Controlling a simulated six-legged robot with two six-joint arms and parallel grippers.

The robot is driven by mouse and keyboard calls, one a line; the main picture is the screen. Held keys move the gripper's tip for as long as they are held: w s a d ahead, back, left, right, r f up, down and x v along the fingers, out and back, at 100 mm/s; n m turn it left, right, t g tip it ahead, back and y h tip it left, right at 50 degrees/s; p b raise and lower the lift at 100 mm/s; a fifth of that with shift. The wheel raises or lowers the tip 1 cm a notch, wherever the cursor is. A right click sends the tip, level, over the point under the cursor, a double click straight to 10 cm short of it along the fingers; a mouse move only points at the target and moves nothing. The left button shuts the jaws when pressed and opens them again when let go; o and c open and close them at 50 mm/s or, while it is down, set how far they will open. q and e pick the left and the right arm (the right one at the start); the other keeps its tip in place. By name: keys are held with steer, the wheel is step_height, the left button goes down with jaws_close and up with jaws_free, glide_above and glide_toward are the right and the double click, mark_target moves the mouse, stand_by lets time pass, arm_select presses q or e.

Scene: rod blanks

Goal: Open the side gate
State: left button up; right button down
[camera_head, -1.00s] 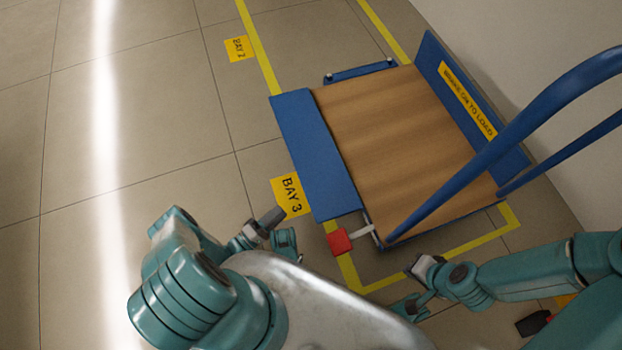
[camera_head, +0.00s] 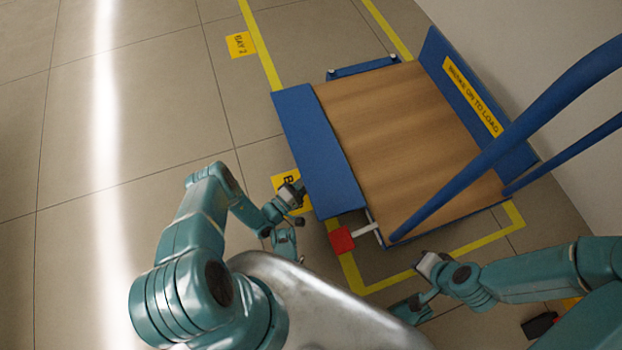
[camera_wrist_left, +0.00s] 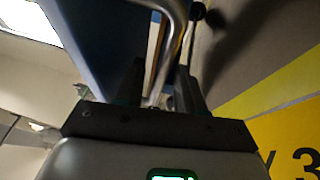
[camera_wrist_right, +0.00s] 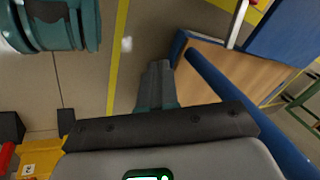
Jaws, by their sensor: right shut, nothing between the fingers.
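The cart has a wooden deck (camera_head: 400,140) with a blue side gate (camera_head: 315,140) along its left edge. In the left wrist view a blue panel (camera_wrist_left: 95,45) rises at the left, and a shiny metal bar (camera_wrist_left: 172,50) runs down between my left fingers. My left gripper (camera_head: 296,190) is at the gate's lower left edge in the head view. Its fingers (camera_wrist_left: 162,75) are apart on either side of the bar; I cannot tell whether they touch it. My right gripper (camera_head: 424,262) is shut and empty below the cart's near corner; its closed fingers (camera_wrist_right: 157,70) show in the right wrist view.
A red pedal (camera_head: 341,239) on a pale lever sits at the cart's near corner. A blue push handle (camera_head: 500,150) arches over the right side. A blue end panel (camera_head: 470,95) stands by the wall. The tiled floor (camera_head: 130,130) to the left is clear.

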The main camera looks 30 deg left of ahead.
arm_select(q)
steer(key=shift+w+d+r, duration=0.1)
steer(key=shift+w, duration=0.2)
arm_select(e)
steer(key=shift+w, duration=0.1)
